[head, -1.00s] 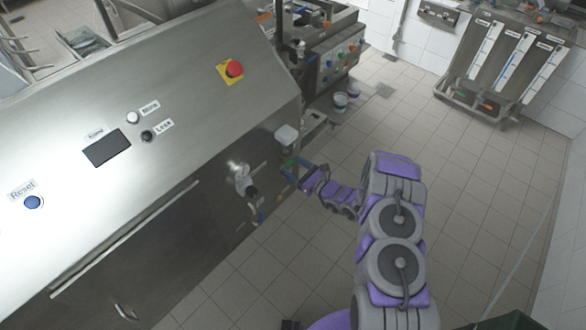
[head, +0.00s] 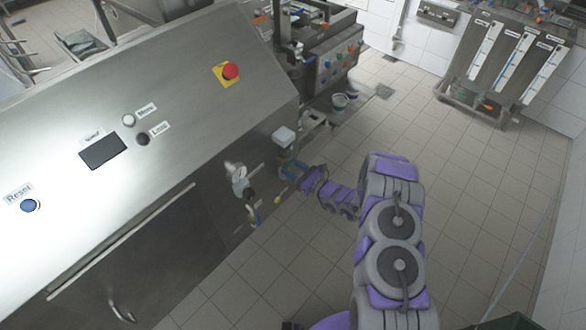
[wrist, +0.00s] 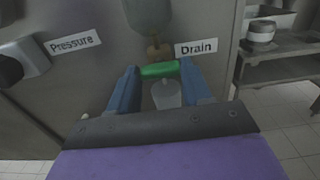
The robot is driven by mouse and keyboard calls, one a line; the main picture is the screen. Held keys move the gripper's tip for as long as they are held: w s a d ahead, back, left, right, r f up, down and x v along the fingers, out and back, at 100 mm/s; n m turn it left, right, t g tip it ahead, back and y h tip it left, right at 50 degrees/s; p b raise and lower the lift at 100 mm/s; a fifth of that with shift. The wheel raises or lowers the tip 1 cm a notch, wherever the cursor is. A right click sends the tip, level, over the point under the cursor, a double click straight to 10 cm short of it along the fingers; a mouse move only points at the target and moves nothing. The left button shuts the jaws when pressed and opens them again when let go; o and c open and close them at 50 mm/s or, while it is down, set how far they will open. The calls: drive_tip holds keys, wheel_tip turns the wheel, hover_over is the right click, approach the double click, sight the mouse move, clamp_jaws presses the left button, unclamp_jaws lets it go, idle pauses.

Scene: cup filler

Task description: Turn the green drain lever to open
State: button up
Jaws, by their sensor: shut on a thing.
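The green drain lever (wrist: 160,70) shows in the wrist view just below a brass fitting, beside the "Drain" label (wrist: 196,47). It lies about level, crosswise between the two blue fingers of my gripper (wrist: 158,76), which is shut on it at both ends.
A "Pressure" label (wrist: 73,43) and a dark knob (wrist: 12,68) are left of the lever. A gauge (head: 238,172) with a valve stands out from the machine's front panel. A metal shelf (wrist: 285,55) stands at right. The tiled floor (head: 470,190) right of my arm is clear.

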drive_tip(key=shift+m, duration=0.3)
drive_tip(key=shift+d+m+b, duration=0.1)
drive_tip(key=shift+m+b, duration=1.95)
drive_tip(key=shift+m, duration=2.05)
drive_tip(key=o, duration=1.1)
drive_tip(key=shift+d, duration=0.15)
drive_tip(key=shift+c, duration=0.2)
drive_tip(key=p+v, duration=0.4)
drive_tip(key=v, duration=1.3)
drive_tip(key=shift+d+p, duration=0.2)
drive_tip(key=shift+p, duration=0.15)
